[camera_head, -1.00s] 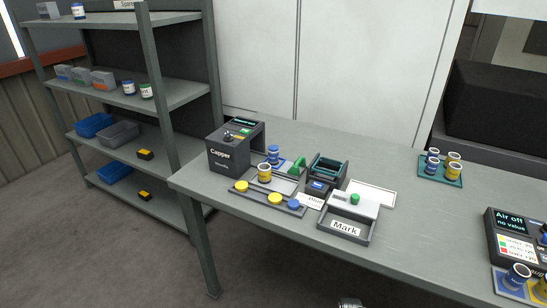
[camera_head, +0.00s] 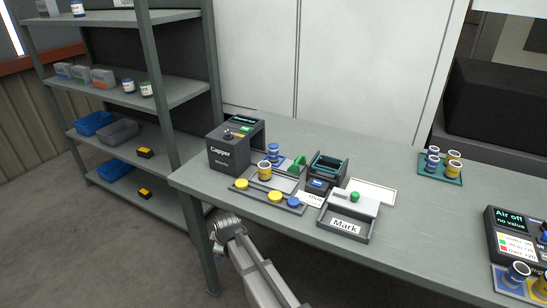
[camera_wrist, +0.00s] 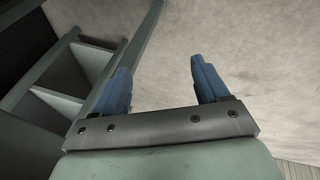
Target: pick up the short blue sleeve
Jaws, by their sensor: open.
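Several blue sleeves with pale tops show in the head view. One (camera_head: 273,153) stands by the capper behind a yellow sleeve (camera_head: 264,171). Two more, a rear one (camera_head: 434,151) and a front one (camera_head: 432,166), stand on a teal tray (camera_head: 450,182) with yellow ones. Another (camera_head: 516,276) stands at the lower right on a blue pad. I cannot tell for sure which is the short one. My gripper (camera_wrist: 160,75) is open and empty in the wrist view, its two blue fingers apart with bare floor beyond. No sleeve shows there.
The capper (camera_head: 229,158) stands at the table's left end, with a tray of caps (camera_head: 262,197) in front. A Mark box (camera_head: 343,226) is at the front edge, and an Air gauge (camera_head: 508,232) at the right. The shelf rack (camera_head: 160,100) is left. The table (camera_head: 405,215) between is clear.

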